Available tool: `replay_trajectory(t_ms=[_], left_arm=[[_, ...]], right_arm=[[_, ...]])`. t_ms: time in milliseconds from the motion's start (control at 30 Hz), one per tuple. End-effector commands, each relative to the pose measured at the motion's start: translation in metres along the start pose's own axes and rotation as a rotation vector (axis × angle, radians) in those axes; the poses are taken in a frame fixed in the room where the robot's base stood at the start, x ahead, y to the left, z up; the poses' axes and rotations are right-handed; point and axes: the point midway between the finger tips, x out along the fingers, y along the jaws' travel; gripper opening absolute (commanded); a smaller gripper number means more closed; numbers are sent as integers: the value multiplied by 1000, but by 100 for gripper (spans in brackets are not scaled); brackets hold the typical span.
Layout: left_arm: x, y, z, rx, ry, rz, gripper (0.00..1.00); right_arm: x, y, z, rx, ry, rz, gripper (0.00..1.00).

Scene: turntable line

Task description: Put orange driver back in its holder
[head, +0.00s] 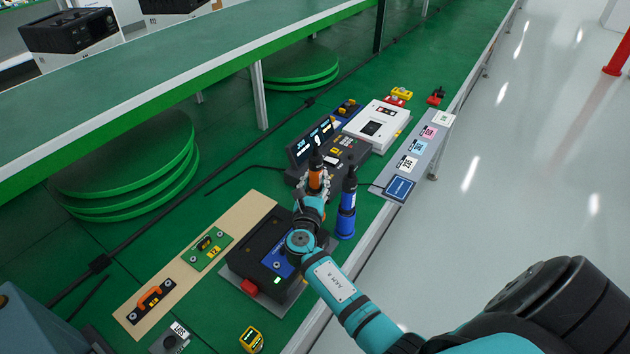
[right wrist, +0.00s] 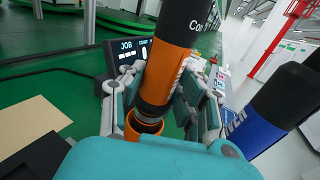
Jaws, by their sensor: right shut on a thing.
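The orange driver (head: 315,181) has an orange body and a black top. My right gripper (head: 314,188) is shut around its orange body and holds it roughly upright, as the right wrist view shows the driver (right wrist: 168,72) between the fingers. Its dark lower end is at the mouth of an orange ring-shaped holder (right wrist: 143,126); I cannot tell how deep it sits. In the head view the holder is hidden behind my gripper and arm. My left gripper is not in view.
A blue driver (head: 347,205) stands upright close to the right of my gripper. A dark console with a screen (head: 312,140) is just behind. A black box (head: 270,250) lies under my arm. A white box (head: 377,125) is farther back.

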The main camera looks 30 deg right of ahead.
Motion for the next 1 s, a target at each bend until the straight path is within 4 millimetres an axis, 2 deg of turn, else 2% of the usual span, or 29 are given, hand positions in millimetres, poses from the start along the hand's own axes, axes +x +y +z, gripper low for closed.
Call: replay_trajectory(t_ms=[633, 667, 833, 1000], left_arm=[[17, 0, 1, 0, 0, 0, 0], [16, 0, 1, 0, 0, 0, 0], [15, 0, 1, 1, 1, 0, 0], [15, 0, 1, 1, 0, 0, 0]], right_arm=[[1, 0, -19, 0, -3, 0, 0], [1, 0, -17, 0, -4, 0, 35], [1, 0, -17, 0, -2, 0, 57], [0, 0, -18, 0, -1, 0, 58]])
